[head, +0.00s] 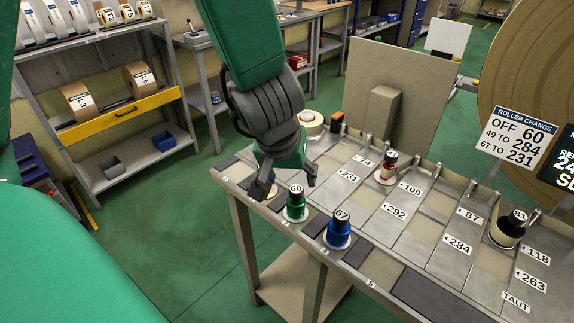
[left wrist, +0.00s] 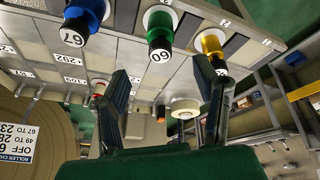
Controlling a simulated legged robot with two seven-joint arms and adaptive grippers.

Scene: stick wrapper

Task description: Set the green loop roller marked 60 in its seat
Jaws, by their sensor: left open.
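The green roller marked 60 (head: 296,204) stands upright on a white round base in the front row of the table. In the left wrist view it (left wrist: 160,32) appears between and beyond my fingers. My left gripper (head: 286,184) is open and empty, pointing down just behind and above the green roller, fingers apart. It also shows in the left wrist view (left wrist: 162,75). The blue roller marked 67 (head: 339,232) stands to the right of the green one. A yellow roller (left wrist: 210,45) stands on its other side, mostly hidden by my gripper in the head view. My right gripper is not in view.
The table (head: 425,242) has plates numbered 74, 231, 292, 109, 87, 284, 118 and 263. A tape roll (head: 311,122) lies at the back left. A roller-change sign (head: 517,136) stands at right.

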